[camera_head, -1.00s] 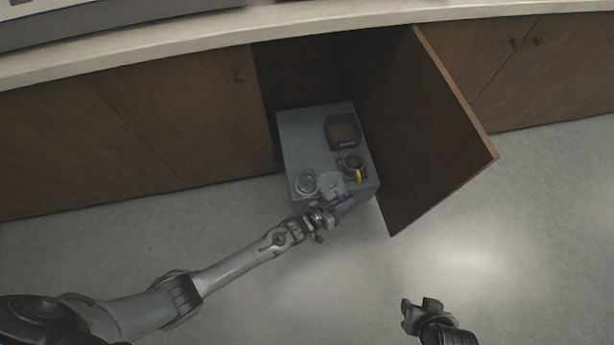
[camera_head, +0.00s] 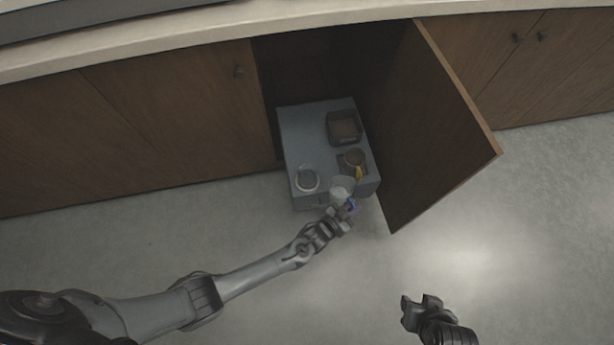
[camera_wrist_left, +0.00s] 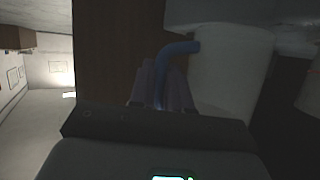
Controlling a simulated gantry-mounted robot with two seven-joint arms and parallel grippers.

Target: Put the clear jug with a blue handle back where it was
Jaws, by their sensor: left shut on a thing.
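The clear jug (camera_head: 341,188) is at the front edge of the grey pull-out surface in the head view. My left gripper (camera_head: 347,207) is shut on the jug's blue handle. In the left wrist view the blue handle (camera_wrist_left: 178,48) runs between the fingers (camera_wrist_left: 162,85), and the pale jug body (camera_wrist_left: 232,75) stands to the right. I cannot tell whether the jug's base touches the surface. My right gripper (camera_head: 422,303) is apart from everything, low at the right in the head view; its fingers look spread.
The grey pull-out surface (camera_head: 305,130) stands in an open cabinet. On it are a dark square tray (camera_head: 344,128), a brown cup with a yellow handle (camera_head: 354,160) and a round clear dish (camera_head: 307,180). The open cabinet door (camera_head: 440,140) stands to the right. The floor is clear.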

